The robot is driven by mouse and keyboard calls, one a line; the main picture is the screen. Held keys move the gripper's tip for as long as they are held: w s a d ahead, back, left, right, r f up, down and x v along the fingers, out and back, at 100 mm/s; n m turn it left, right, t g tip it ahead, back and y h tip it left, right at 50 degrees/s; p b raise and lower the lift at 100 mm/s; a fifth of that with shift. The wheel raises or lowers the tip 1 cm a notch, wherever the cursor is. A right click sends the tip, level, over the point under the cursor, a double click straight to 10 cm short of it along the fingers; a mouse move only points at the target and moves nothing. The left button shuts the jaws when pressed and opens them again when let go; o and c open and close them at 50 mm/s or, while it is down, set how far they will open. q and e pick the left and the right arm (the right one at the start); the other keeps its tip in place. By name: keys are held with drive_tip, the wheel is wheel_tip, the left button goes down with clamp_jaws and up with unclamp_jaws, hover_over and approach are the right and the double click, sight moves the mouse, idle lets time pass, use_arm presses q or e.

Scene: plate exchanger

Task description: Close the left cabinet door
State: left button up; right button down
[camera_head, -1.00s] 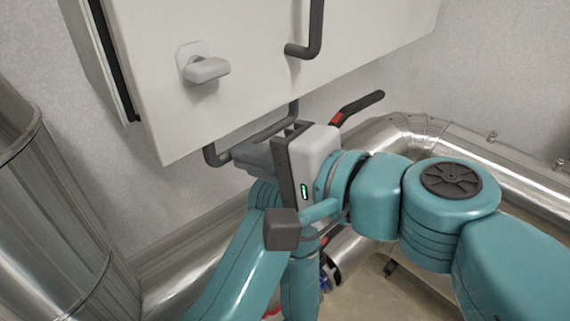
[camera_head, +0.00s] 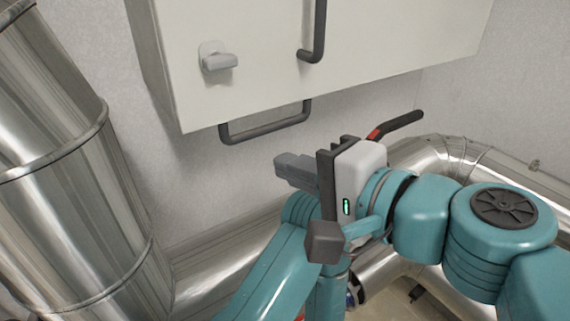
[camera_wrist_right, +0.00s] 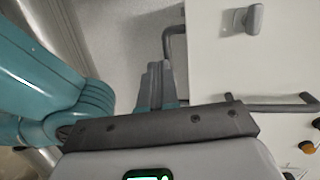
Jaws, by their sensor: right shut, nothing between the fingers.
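The left cabinet door (camera_head: 255,75) is a pale panel with a grey turn knob (camera_head: 217,60) and a dark upright handle (camera_head: 315,35). Its left edge looks flush with the cabinet side (camera_head: 148,55), with no dark gap showing. The door also shows in the right wrist view (camera_wrist_right: 225,65). My right gripper (camera_head: 280,166) is shut and empty, below the door and apart from it. Its fingers also show in the right wrist view (camera_wrist_right: 155,68). My left gripper is not seen.
A dark bar (camera_head: 265,131) hangs under the cabinet's lower edge, left of and above my right gripper. A black-and-red lever (camera_head: 398,126) is behind the gripper. Large metal pipes stand at left (camera_head: 75,160) and run at right (camera_head: 455,155).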

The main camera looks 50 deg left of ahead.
drive_tip(key=s+b+v, duration=0.1)
drive_tip(key=v, duration=0.9)
drive_tip(key=shift+s+d+b, duration=0.25)
drive_tip(key=shift+d+b, duration=0.05)
drive_tip(key=shift+b, duration=0.1)
drive_tip(key=w+d+f+m+t+h, duration=0.1)
drive_tip(key=w+f+m+t+h, duration=0.1)
drive_tip(key=w+f, duration=0.5)
drive_tip(key=w+d+f+m+t+h, duration=0.1)
drive_tip(key=w+f, duration=0.3)
drive_tip(key=f, duration=0.5)
drive_tip(key=w+d+f+m+t+h, duration=0.1)
drive_tip(key=w+d+f+h, duration=0.15)
drive_tip(key=d+f, duration=0.45)
drive_tip(key=w+d+f+m+t+h, duration=0.15)
drive_tip(key=w+f, duration=0.25)
drive_tip(key=f, duration=0.7)
drive_tip(key=s+d+f+h, duration=0.1)
drive_tip(key=d+f+h, duration=0.2)
drive_tip(key=d+f, duration=0.7)
drive_tip(key=s+d+f+n+g, duration=0.1)
drive_tip(key=s+d+f, duration=0.3)
drive_tip(key=s+f, duration=0.3)
drive_tip(key=s+d+f+g+h, duration=0.1)
drive_tip(key=s+d+f, duration=0.4)
drive_tip(key=s+f, duration=0.3)
wheel_tip(320, 180, down, 4)
drive_tip(key=shift+s+d+r+n+g+h, duration=0.25)
drive_tip(key=shift+n+g+h, duration=0.05)
drive_tip(key=shift+n+g, duration=0.05)
